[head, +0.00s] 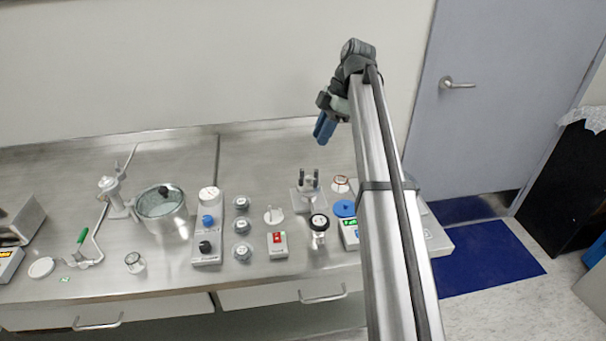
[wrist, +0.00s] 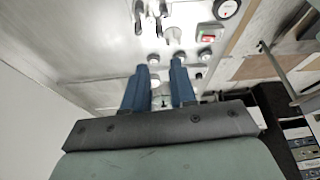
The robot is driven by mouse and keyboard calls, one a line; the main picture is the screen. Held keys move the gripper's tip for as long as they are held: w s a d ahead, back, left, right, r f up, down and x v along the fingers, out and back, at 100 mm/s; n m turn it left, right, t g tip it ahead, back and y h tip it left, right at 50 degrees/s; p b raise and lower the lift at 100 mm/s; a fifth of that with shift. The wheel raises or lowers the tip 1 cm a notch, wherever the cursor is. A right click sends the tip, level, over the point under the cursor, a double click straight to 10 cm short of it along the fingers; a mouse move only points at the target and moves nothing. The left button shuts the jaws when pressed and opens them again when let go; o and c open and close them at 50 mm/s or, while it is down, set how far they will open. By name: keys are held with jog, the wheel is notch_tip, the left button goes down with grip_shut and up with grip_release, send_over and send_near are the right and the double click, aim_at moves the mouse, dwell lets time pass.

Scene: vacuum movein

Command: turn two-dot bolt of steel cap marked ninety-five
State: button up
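Three small steel caps stand in a column on the bench in the head view: a back one (head: 241,203), a middle one (head: 242,226) and a front one (head: 242,250). Their markings and bolt dots are too small to read, so I cannot tell which is marked ninety-five. In the wrist view, small round caps show beyond the fingers, at left (wrist: 153,58) and at right (wrist: 205,54). My gripper (head: 325,128) is high above the back of the bench, right of the caps and apart from everything. Its blue fingers (wrist: 158,72) are spread and empty.
Left of the caps are a grey knob unit (head: 207,250) and a steel pot (head: 160,208). Right of them are a red-switch box (head: 277,245), a black-rimmed gauge (head: 319,222) and an upright bracket (head: 306,190). My arm covers the bench's right part. The back strip is mostly clear.

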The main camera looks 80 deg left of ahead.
aim_at(301, 178)
jog(key=x, duration=1.3)
jog(key=shift+s+f, duration=0.15)
jog(key=shift+f, duration=0.2)
grip_shut()
